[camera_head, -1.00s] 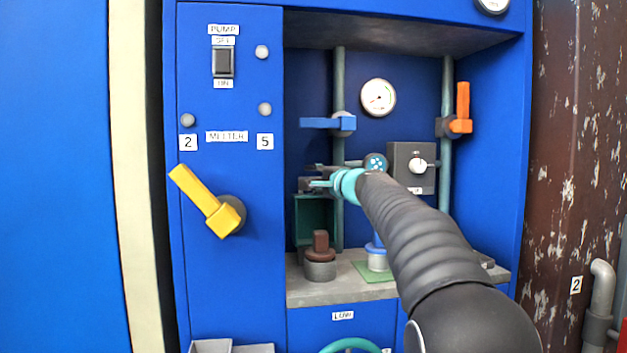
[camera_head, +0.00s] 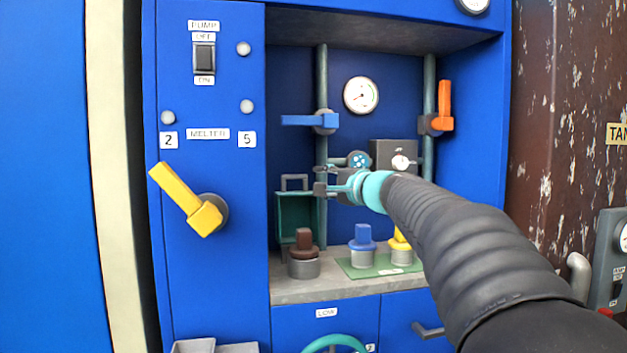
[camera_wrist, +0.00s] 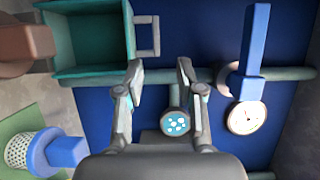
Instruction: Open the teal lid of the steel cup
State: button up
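My gripper (camera_head: 322,183) is in front of the recess, with its fingers pointing left. It is open and empty in the wrist view (camera_wrist: 160,68), with blue back wall and a pipe behind the gap. An open teal box (camera_head: 284,218) with a grey loop handle (camera_head: 294,178) hangs left of and below the fingertips; the box also shows at the upper left of the wrist view (camera_wrist: 95,70). Grey cups on the shelf carry a brown top (camera_head: 304,241), a blue top (camera_head: 362,238) and a yellow top (camera_head: 399,240). I cannot make out a teal lid on any cup.
A vertical pipe (camera_head: 322,90) with a blue lever (camera_head: 300,120) stands behind my gripper. A teal-dotted disc (camera_head: 358,160) sits beside the fingers. A grey knob box (camera_head: 395,152) and orange lever (camera_head: 444,100) are right. A yellow lever (camera_head: 180,195) projects at left.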

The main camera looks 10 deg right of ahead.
jog(key=shift+s+d, duration=0.1)
jog(key=shift+s, duration=0.2)
